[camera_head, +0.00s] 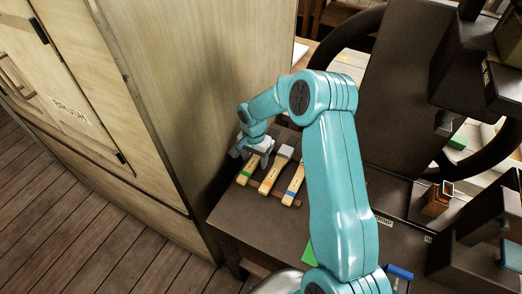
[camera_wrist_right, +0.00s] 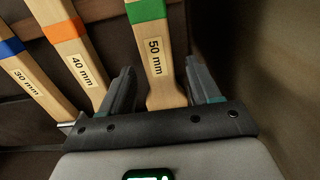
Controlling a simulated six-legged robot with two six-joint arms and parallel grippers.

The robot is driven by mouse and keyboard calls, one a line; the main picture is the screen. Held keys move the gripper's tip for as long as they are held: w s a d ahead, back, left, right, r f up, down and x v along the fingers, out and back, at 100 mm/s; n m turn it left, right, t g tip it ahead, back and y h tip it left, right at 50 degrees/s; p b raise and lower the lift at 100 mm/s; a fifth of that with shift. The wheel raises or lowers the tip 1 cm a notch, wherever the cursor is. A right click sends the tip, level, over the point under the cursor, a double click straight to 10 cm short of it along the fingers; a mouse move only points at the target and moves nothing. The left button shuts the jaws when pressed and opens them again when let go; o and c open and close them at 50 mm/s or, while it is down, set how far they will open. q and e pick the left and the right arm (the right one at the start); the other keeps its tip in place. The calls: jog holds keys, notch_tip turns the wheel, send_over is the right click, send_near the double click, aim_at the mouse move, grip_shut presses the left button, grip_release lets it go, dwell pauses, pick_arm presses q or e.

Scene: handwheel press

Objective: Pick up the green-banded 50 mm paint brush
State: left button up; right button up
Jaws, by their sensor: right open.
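The green-banded 50 mm paint brush (camera_head: 249,168) lies leftmost of three brushes on a dark rack on the bench. In the right wrist view its wooden handle (camera_wrist_right: 157,62), with green band and "50 mm" label, runs between the fingers. My right gripper (camera_head: 252,153) is open over this brush, one finger on each side of the handle; it also shows in the right wrist view (camera_wrist_right: 162,85). My left gripper is not in view.
The orange-banded 40 mm brush (camera_wrist_right: 75,55) lies close beside one finger, with the blue-banded 30 mm brush (camera_wrist_right: 30,72) beyond. A tall wooden cabinet (camera_head: 190,90) stands just left of the bench. A dark press with a handwheel (camera_head: 395,170) stands at the right.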

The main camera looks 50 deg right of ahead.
grip_shut()
